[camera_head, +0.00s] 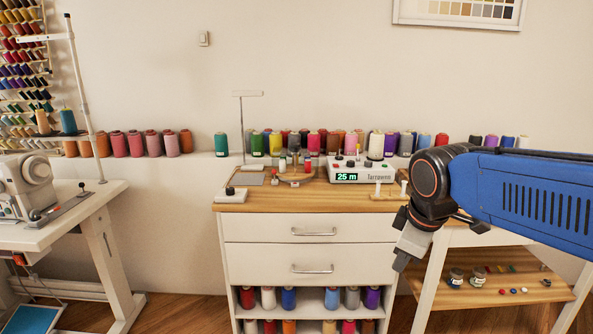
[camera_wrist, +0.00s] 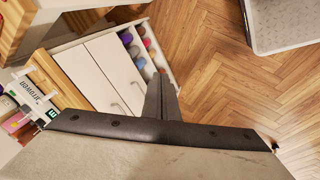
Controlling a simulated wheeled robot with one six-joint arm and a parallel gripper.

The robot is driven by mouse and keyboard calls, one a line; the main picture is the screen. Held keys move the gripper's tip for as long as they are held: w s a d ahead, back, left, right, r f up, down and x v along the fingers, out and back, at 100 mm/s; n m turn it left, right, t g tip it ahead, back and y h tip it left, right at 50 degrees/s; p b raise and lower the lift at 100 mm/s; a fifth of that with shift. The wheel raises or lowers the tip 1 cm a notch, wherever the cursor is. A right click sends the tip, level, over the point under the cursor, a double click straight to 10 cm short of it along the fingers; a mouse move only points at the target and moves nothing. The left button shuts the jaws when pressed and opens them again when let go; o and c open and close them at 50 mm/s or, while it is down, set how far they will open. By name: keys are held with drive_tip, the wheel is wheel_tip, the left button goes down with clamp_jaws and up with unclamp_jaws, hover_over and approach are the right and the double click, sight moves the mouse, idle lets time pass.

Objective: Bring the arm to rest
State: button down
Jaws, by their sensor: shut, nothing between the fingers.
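My blue arm reaches in from the right in the head view. My gripper (camera_head: 402,262) hangs at its end, pointing down and slightly left, in front of the right side of the drawer cabinet (camera_head: 270,229). In the wrist view, the two fingers of my gripper (camera_wrist: 161,78) lie together with nothing between them. They appear in front of the cabinet's lower shelves and the wooden floor. My gripper appears clear of the cabinet in the wrist view, though the exact gap cannot be told.
A white winder machine (camera_head: 362,172) with a "25 m" display stands on the cabinet top. A sewing machine table (camera_head: 72,222) is at left, and a shelved table (camera_head: 503,240) at right. A grey tray or bin (camera_wrist: 262,50) shows in the wrist view. Wooden floor (camera_wrist: 205,50) is open between.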

drive_tip(key=s+d+f+m, duration=0.3)
drive_tip(key=s+f+m, duration=0.1)
drive_tip(key=s, duration=0.3)
drive_tip(key=s+d+f+m, duration=0.3)
drive_tip(key=s+f+m, duration=0.1)
drive_tip(key=s+m, duration=0.3)
drive_tip(key=shift+s+d+f, duration=0.15)
drive_tip(key=shift+d, duration=0.15)
